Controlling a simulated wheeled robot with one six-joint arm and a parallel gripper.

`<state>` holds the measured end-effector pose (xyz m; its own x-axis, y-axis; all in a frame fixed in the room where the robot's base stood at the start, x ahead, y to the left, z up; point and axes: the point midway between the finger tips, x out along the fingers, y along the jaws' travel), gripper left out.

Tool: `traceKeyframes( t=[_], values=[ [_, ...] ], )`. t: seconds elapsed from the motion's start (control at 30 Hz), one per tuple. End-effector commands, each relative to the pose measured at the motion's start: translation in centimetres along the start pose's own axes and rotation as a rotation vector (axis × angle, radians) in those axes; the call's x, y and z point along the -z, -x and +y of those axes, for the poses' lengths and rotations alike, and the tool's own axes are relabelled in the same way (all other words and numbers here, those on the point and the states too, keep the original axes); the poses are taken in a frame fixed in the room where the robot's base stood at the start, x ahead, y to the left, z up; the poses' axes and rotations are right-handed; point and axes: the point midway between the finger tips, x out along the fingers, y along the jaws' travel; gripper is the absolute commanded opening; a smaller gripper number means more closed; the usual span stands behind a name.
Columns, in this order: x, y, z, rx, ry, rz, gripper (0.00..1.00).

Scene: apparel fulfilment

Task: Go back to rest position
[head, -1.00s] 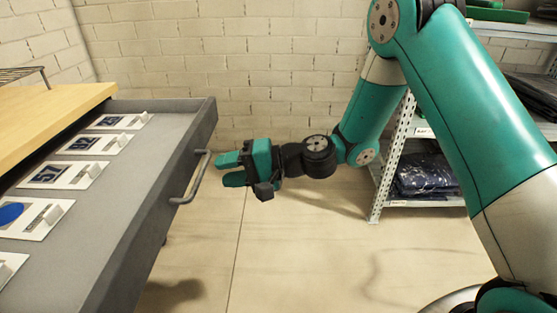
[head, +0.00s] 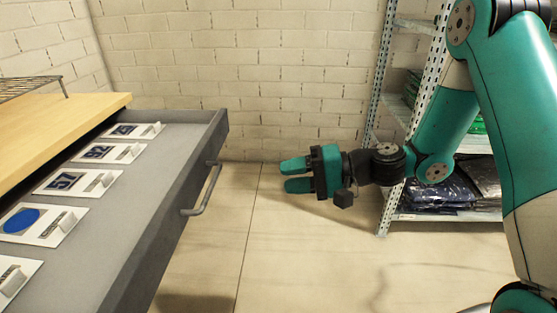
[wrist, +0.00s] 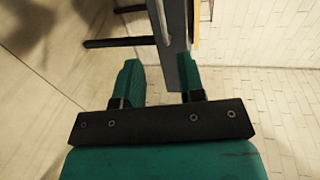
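My gripper (head: 297,176) is open and empty in the head view, with its two green fingers pointing left. It hangs in the air over the floor, to the right of the open drawer (head: 150,215) and apart from its handle (head: 206,190). In the wrist view the two fingers (wrist: 162,85) stand apart with nothing held between them. The drawer front (wrist: 178,45) shows beyond the fingers there.
A metal shelf rack (head: 384,130) with folded dark garments (head: 440,192) stands behind my arm. The floor (head: 300,260) in front is clear.

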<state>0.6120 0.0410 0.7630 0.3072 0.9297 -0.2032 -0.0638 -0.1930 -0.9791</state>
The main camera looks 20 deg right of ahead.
Motion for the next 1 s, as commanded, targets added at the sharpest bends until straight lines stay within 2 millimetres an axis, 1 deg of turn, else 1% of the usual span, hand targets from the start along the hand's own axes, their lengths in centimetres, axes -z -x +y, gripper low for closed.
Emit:
traceKeyframes(
  t=[0.07,0.17,0.27,0.37,0.43,0.5,0.6,0.7,1.0],
  values=[
    [-0.1,-0.1,-0.1,-0.003,0.004,-0.004,0.36],
    [-1.1,-0.4,-0.8,-0.034,0.045,-0.044,0.36],
    [-3.6,-1.1,-2.1,-0.117,0.142,-0.139,0.36],
    [-7.3,-1.3,-3.5,-0.246,0.279,-0.266,0.36],
    [-9.9,-0.9,-4.3,-0.349,0.377,-0.351,0.36],
    [-12.3,-0.1,-4.9,-0.450,0.466,-0.420,0.36],
    [-14.9,1.5,-5.5,-0.576,0.569,-0.488,0.36],
    [-16.8,3.2,-6.0,-0.677,0.645,-0.527,0.36],
    [-20.5,7.9,-7.0,-0.895,0.789,-0.556,0.36]
  ],
)
